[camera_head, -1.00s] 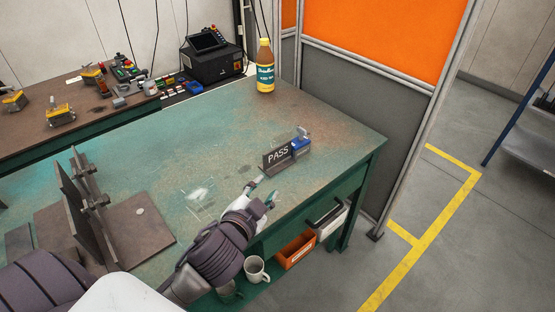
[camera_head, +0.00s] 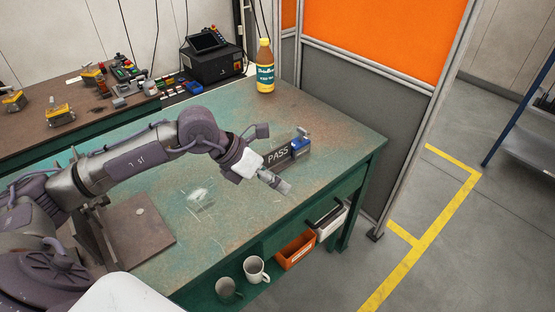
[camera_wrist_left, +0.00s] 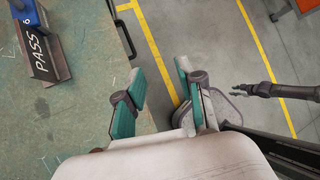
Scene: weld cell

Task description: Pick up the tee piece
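A dark angled plate piece marked PASS (camera_head: 279,157) stands on the bench's right part, against a blue block. It also shows at the upper left of the left wrist view (camera_wrist_left: 41,50). I cannot tell for sure which piece is the tee piece. My left gripper (camera_head: 284,186) is above the bench's front edge, near the PASS piece. In the left wrist view its teal fingers (camera_wrist_left: 160,78) are apart and empty. My right gripper (camera_wrist_left: 240,90) shows small there.
The green bench (camera_head: 335,130) has free room on its right and at the back. Mugs (camera_head: 255,268) and an orange bin (camera_head: 296,252) sit below the front edge. An orange and grey partition (camera_head: 365,110) stands behind.

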